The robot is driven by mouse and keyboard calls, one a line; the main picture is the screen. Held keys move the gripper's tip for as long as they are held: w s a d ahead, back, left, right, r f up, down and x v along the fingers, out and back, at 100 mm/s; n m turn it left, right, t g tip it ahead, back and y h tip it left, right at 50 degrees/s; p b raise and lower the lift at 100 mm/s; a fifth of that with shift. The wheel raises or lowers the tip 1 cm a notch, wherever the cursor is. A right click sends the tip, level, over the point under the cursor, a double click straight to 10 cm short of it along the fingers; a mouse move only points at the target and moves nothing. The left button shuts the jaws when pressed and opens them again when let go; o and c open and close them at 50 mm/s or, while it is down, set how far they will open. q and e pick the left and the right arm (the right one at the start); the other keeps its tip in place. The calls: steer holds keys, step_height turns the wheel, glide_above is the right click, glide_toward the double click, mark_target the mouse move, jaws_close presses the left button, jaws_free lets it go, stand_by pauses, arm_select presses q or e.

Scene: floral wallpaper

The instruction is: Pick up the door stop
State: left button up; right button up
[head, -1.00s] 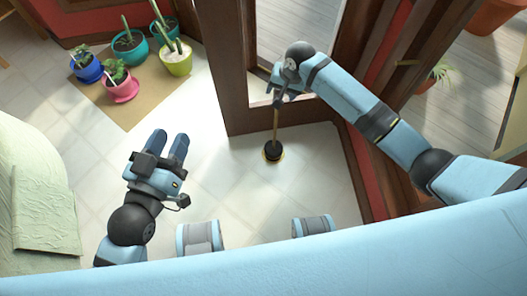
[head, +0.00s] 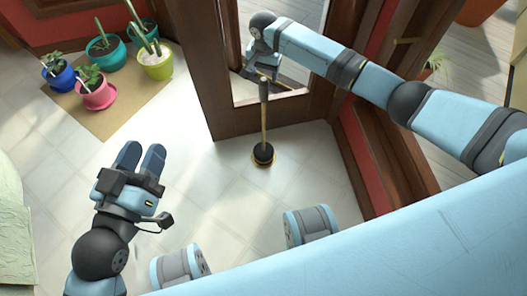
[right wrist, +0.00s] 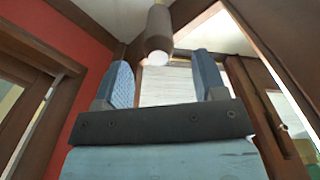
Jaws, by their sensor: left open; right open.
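The door stop (head: 263,153) stands upright on the tiled floor by the wooden door frame. It has a round dark base, a thin wooden shaft and a thicker greyish top. My right gripper (head: 262,74) is open at the upper end of the shaft; the head view does not show clearly whether it touches. In the right wrist view, a brownish cylinder with a pale end, which looks like the door stop's handle (right wrist: 158,38), shows just beyond the open fingertips, roughly between them. My left gripper (head: 140,156) is open and empty over the floor at left.
The brown door (head: 215,75) with its glass pane is right behind the door stop. A red wall and dark frame (head: 355,150) stand close on the right. Several potted plants (head: 100,95) sit on a tan mat at upper left. The floor between is clear.

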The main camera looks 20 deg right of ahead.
mark_target(264, 78)
step_height(264, 78, down, 4)
steer(key=b, duration=0.3)
steer(key=shift+s+f, duration=0.15)
steer(key=shift+f, duration=0.5)
arm_select(q)
steer(key=shift+m+g, duration=0.4)
steer(key=shift+g, duration=0.5)
step_height(264, 78, down, 4)
steer(key=shift+w+d+f, duration=0.1)
steer(key=shift+f, duration=0.1)
arm_select(e)
jaws_close()
steer(key=shift+r, duration=0.25)
